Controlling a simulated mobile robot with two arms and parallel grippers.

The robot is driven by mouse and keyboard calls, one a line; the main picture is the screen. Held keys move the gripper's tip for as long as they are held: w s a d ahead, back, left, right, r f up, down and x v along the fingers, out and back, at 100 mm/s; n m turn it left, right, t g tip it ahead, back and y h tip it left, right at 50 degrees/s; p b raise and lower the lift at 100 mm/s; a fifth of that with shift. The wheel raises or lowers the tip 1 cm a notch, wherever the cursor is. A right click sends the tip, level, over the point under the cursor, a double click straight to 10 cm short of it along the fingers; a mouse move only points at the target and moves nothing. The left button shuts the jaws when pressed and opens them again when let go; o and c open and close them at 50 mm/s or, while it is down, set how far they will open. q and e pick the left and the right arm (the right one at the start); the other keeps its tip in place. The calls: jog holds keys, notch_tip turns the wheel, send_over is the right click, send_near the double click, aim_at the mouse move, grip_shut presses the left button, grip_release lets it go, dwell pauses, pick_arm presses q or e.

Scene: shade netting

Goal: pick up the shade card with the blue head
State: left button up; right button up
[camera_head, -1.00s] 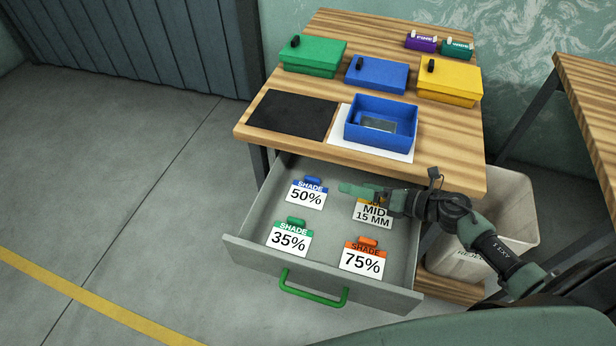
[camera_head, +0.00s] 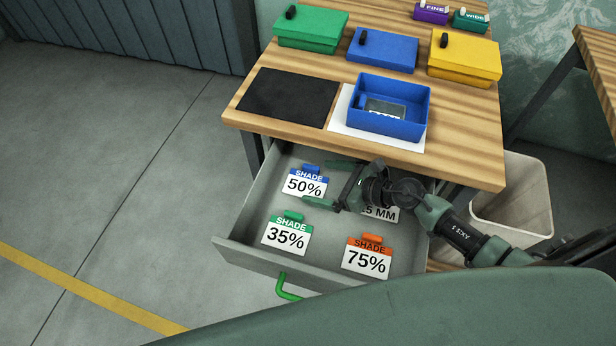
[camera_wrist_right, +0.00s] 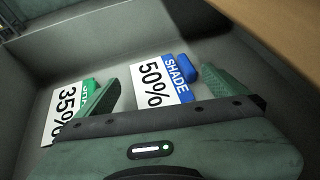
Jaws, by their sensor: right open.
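The shade card with the blue head (camera_head: 304,185), marked 50%, lies in the open drawer at its back left. In the right wrist view the blue-headed card (camera_wrist_right: 160,84) lies between my two green fingertips. My right gripper (camera_head: 325,183) is open over the drawer, just right of the card. It also shows in the right wrist view (camera_wrist_right: 158,88), one finger on each side of the card, not closed on it. The green-headed 35% card (camera_head: 287,234) lies in front, and the orange-headed 75% card (camera_head: 367,260) at the front right. My left gripper is not in view.
A partly hidden card marked MM (camera_head: 382,213) lies under my right gripper. The drawer (camera_head: 247,256) has raised walls, and the tabletop (camera_head: 440,163) overhangs its back. An open blue box (camera_head: 388,128) stands on the table. A bin (camera_head: 512,200) stands at right.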

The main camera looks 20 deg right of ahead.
aim_at(297, 178)
jog(key=x, duration=0.4)
jog(key=shift+w+f, duration=0.1)
jog(key=shift+f, duration=0.05)
jog(key=c, duration=1)
jog(key=shift+c, duration=0.2)
jog(key=shift+d, duration=0.1)
